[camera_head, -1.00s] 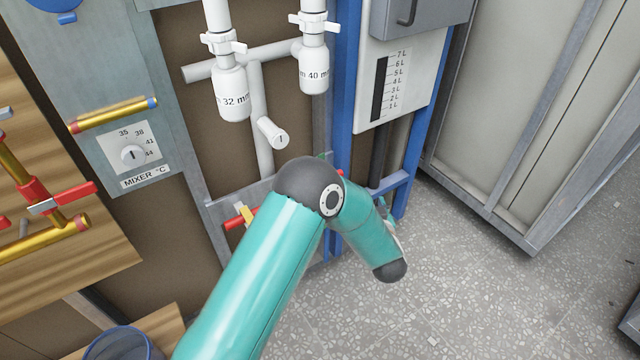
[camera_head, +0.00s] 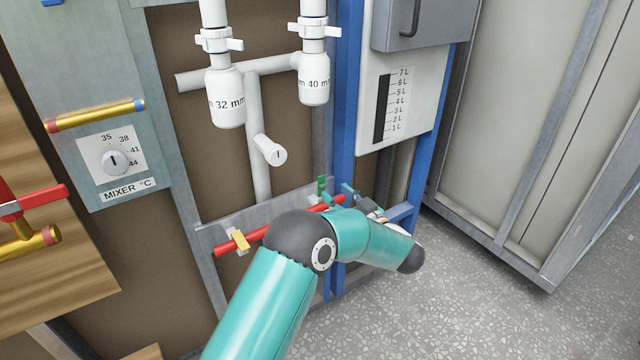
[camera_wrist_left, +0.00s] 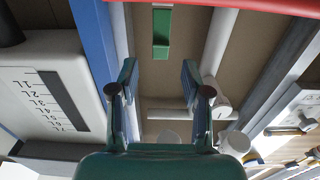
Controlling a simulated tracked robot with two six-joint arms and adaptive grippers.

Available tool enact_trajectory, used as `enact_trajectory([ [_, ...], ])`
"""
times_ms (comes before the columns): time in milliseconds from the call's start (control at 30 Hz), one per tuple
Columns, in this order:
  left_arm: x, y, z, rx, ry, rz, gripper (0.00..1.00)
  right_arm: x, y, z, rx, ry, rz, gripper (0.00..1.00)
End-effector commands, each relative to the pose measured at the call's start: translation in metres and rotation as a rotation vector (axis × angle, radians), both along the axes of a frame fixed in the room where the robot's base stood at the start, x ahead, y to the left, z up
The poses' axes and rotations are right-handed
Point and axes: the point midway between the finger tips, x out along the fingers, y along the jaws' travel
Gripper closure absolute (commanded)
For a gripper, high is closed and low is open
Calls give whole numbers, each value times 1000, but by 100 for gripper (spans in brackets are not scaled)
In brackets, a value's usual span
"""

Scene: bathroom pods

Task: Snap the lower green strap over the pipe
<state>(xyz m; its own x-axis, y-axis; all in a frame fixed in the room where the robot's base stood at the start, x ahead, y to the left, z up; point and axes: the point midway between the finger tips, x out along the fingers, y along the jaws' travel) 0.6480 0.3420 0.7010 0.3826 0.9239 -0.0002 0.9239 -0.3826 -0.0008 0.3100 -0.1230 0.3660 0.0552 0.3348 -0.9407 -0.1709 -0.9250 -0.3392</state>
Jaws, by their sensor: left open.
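The red pipe (camera_head: 285,224) runs along a grey rail low on the wall panel; part of it also crosses the top of the left wrist view (camera_wrist_left: 255,4). The green strap (camera_head: 321,187) stands up near the right end of the pipe, apart from my fingers. In the left wrist view the green strap (camera_wrist_left: 162,32) lies ahead, between the lines of my fingers. My left gripper (camera_wrist_left: 159,68) is open and empty. In the head view the left gripper (camera_head: 346,195) is close to the right of the strap, partly hidden by my wrist. My right gripper is out of view.
A yellow strap (camera_head: 240,240) sits at the pipe's left part. A blue post (camera_head: 345,110) stands close to my gripper. White drain pipes (camera_head: 255,140) hang above the rail. A level gauge board (camera_head: 395,95) is to the right. Open floor lies at lower right.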

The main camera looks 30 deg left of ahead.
Motion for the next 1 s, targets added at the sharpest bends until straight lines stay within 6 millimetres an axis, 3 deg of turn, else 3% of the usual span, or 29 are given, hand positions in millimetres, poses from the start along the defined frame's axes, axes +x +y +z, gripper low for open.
enact_trajectory([
  [100, 9, 25, -2, 0, -2, 4, 52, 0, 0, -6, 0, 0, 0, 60],
  [300, 22, 56, -2, 0, -2, 2, 52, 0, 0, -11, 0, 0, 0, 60],
  [500, 28, 70, -1, 0, 0, 1, 52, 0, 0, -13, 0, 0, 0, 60],
  [800, 29, 72, 0, 0, 0, 0, 52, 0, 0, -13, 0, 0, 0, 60],
  [833, 29, 72, 0, 0, 0, 0, 54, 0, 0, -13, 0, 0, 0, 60],
  [1000, 29, 72, 0, 0, 0, 0, 82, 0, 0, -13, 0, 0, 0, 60],
])
